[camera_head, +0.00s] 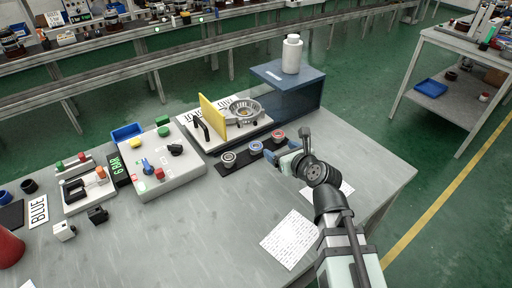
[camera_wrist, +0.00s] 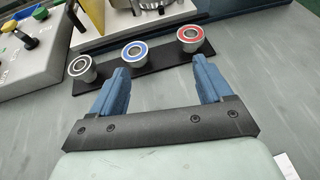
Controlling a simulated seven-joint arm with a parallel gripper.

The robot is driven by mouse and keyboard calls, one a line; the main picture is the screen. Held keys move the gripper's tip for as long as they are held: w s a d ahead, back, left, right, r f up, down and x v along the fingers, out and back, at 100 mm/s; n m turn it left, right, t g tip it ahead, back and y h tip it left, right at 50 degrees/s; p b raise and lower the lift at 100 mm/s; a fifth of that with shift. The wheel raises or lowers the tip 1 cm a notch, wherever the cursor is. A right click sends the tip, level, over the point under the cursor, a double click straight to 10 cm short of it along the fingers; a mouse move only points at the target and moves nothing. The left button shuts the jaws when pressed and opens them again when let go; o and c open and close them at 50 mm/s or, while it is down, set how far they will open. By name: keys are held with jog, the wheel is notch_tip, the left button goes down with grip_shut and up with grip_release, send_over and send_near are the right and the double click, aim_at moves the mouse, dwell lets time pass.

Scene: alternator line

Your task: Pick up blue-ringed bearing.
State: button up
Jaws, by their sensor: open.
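The blue-ringed bearing (camera_wrist: 135,53) stands in the middle of a row of three on a black strip (camera_wrist: 165,61). In the wrist view it lies beyond and between my open fingers, apart from them. It also shows in the head view (camera_head: 255,147). A grey-ringed bearing (camera_wrist: 80,66) stands to its left and a red-ringed bearing (camera_wrist: 190,36) to its right. My gripper (camera_wrist: 164,84) is open and empty, its blue fingers short of the strip. In the head view my gripper (camera_head: 278,160) is to the right of the row, close to the red-ringed bearing.
Behind the strip are a yellow plate (camera_head: 212,117) and a metal alternator housing (camera_head: 243,112). A dark blue stand (camera_head: 300,93) with a white bottle (camera_head: 291,54) is at the back. A button box (camera_head: 165,165) is at left. The tabletop in front is mostly clear, with a paper sheet (camera_head: 290,240).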

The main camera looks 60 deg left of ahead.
aim_at(256, 145)
jog(key=s, duration=0.3)
jog(key=shift+s+a+g, duration=0.1)
jog(key=shift+a+g, duration=0.2)
jog(key=shift+a, duration=0.05)
jog(key=shift+s+a+f, duration=0.1)
jog(key=shift+s+a, duration=0.15)
jog(key=shift+x, duration=3.7)
jog(key=shift+d, duration=0.1)
jog(key=shift+c, duration=0.4)
jog(key=c, duration=1.1)
